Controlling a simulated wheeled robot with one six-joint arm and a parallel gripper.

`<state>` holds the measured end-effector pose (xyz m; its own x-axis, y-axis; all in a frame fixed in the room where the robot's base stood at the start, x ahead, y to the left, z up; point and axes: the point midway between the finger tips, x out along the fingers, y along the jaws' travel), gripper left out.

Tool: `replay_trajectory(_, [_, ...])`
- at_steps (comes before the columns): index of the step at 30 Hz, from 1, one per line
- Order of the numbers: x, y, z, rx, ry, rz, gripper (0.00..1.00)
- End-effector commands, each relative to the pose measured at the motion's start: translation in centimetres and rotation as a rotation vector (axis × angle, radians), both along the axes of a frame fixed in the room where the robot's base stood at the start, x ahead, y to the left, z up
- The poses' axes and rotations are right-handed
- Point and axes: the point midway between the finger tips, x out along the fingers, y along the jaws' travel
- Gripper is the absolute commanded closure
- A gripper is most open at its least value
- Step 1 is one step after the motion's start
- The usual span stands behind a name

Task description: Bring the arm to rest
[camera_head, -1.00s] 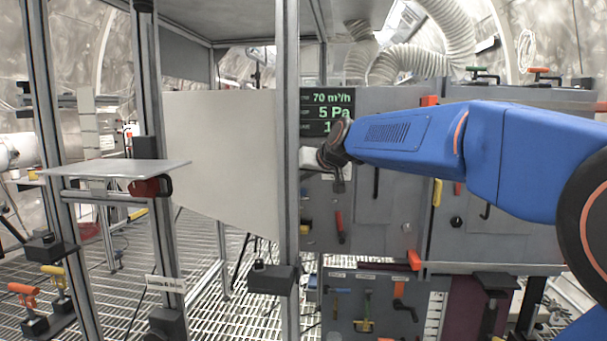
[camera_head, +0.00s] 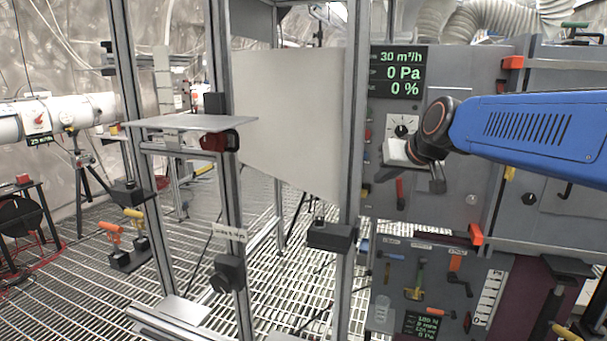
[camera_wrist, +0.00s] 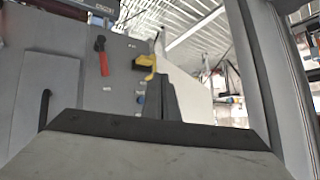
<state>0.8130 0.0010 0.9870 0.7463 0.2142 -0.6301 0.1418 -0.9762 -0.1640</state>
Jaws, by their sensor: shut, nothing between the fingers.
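My blue arm (camera_head: 540,125) reaches in from the right edge of the head view, roughly level. It ends in a dark wrist joint and my gripper (camera_head: 438,182), which hangs in front of the grey panel. The gripper looks small and partly dark against the panel; its fingers are together with nothing held. In the wrist view a dark wedge that looks like the closed fingers (camera_wrist: 161,99) stands above a broad pale surface in the foreground. Whether the gripper touches the panel cannot be told.
A display (camera_head: 398,72) reads 30 m³/h, 0 Pa and 0 %. A dial (camera_head: 402,126) sits just behind my wrist. A red-handled tool (camera_wrist: 103,57) hangs on the panel. Metal posts and a flat shelf plate (camera_head: 192,123) stand left; grated floor (camera_head: 75,255) lies open further left.

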Motion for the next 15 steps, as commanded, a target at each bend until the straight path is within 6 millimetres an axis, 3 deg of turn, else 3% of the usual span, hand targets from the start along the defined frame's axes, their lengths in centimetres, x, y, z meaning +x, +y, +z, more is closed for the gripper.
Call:
replay_trajectory(1, [-2.6,-0.5,-1.3,-0.012,0.028,-0.002,1.0])
replay_trajectory(3, [-5.7,-1.1,-3.3,-0.03,0.072,-0.006,1.0])
replay_trajectory(15, [-23.6,-5.0,-15.6,-0.137,0.321,-0.056,1.0])
